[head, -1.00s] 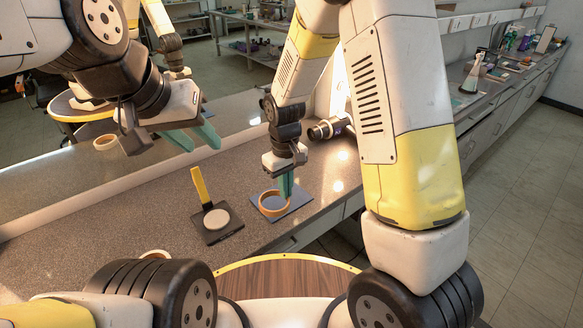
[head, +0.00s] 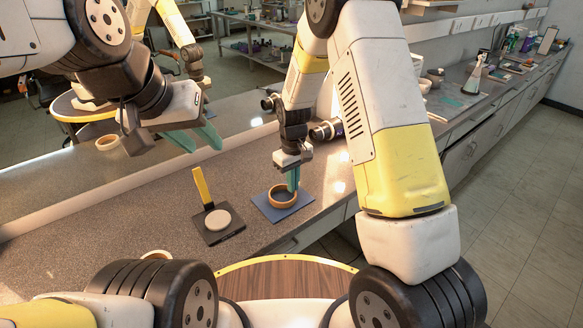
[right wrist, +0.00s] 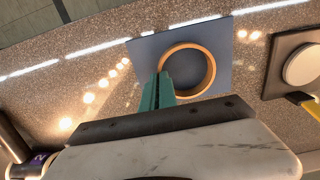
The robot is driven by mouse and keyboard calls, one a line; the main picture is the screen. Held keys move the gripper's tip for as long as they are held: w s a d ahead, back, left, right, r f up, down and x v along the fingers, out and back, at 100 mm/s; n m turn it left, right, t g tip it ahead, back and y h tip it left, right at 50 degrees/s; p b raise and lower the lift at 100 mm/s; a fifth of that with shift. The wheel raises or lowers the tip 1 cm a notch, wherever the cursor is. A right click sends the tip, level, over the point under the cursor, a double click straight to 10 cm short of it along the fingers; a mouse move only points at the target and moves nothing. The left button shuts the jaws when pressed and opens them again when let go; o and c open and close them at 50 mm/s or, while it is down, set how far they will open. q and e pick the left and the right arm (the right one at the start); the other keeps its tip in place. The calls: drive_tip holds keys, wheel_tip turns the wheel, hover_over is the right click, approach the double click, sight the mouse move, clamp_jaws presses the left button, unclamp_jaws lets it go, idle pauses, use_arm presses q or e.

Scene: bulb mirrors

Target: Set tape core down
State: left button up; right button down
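The tape core (head: 270,199) is a tan-orange ring over the blue square mat (head: 263,212). In the right wrist view the ring (right wrist: 211,72) lies within the outline of the blue mat (right wrist: 140,50), toward its lower edge. My right gripper (head: 292,187) points down at the ring's edge. Its green fingers (right wrist: 157,94) are close together at the ring's left wall and look shut on it. I cannot tell whether the ring touches the mat. My left gripper (head: 205,147) is empty, its green fingers apart, raised above the counter at left.
A black plate (head: 226,232) with a pale disc (head: 217,220) and an upright yellow bar (head: 202,186) stands left of the mat. A tan ring (head: 155,255) is partly hidden near my body. A dark cylindrical device (head: 325,131) stands behind the mat. A mirror runs along the back.

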drive_tip(key=shift+f, duration=0.1)
drive_tip(key=c, duration=1.7)
unclamp_jaws()
wheel_tip(320, 180, up, 18)
drive_tip(key=s+d+m, duration=0.1)
drive_tip(key=s+d, duration=0.2)
drive_tip(key=s+d+r+m+t, duration=0.2)
drive_tip(key=s+r, duration=0.2)
drive_tip(key=s, duration=0.2)
drive_tip(key=s+d+r+m+t+y, duration=0.1)
drive_tip(key=s+d+r+t, duration=0.1)
drive_tip(key=s, duration=0.5)
drive_tip(key=s+d+r+m+t+y, duration=0.1)
drive_tip(key=s+d+r+m+t, duration=0.1)
drive_tip(key=s+d+r, duration=0.2)
drive_tip(key=shift+s+d+r+m, duration=0.15)
drive_tip(key=shift+s+r, duration=0.5)
drive_tip(key=shift+s, duration=0.05)
drive_tip(key=shift+s+d+r+m, duration=0.1)
drive_tip(key=shift+s+r+m, duration=0.05)
drive_tip(key=shift+s+r, duration=0.55)
